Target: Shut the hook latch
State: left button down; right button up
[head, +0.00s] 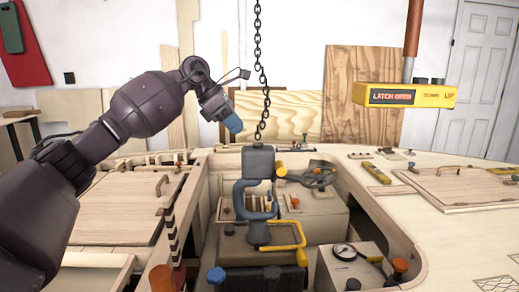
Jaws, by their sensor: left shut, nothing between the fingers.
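A grey hook (241,200) hangs below a dark grey block (258,162) on a chain (261,70), in the middle of the head view. A short yellow piece (281,170) juts out at the right of the block; it may be the latch, but it is too small to tell. A yellow sign (404,95) at the upper right reads "LATCH OPEN". My left gripper (234,125), with blue fingertips, is shut and empty. It is up and left of the block in the picture, apart from it. My right gripper is out of view.
A dark box with a brown top (240,245) and a yellow bent handle (300,240) sits below the hook in the open cockpit. A steering wheel (312,178) is right behind the hook. A gauge (344,251) stands at the lower right. Wooden hatch lids flank the opening.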

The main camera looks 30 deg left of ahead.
aim_at(278, 166)
pick_arm(q)
jog(key=x, duration=0.4)
jog(key=b+x, duration=0.1)
jog(key=x, duration=0.4)
jog(key=b+x, duration=0.1)
jog(key=x, duration=0.3)
jog(key=shift+w+d+r, duration=0.2)
jog(key=shift+w+d, duration=0.35)
jog(key=shift+d+r, duration=0.1)
jog(key=shift+w+d+g+y, duration=0.15)
jog(key=shift+g+y, duration=0.15)
jog(key=shift+y, duration=0.1)
jog(key=shift+w+d, duration=0.1)
jog(key=shift+d, duration=0.05)
